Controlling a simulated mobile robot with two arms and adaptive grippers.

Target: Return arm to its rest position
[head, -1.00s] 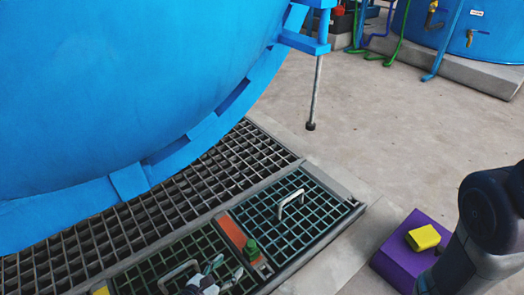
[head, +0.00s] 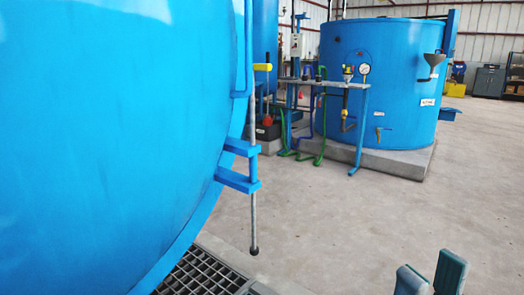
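My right gripper (head: 432,282) shows only by its two grey-green fingertips at the bottom right edge of the head view. The fingertips stand apart with nothing visible between them, above the bare floor. The rest of my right arm is below the picture. My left gripper and arm are out of view.
A large blue autoclave vessel (head: 110,130) fills the left, with a bolt rod (head: 254,222) hanging from its bracket. A floor grate (head: 200,272) lies below it. A blue tank (head: 385,90) and a pipe stand (head: 338,84) are behind. The concrete floor (head: 360,220) between is clear.

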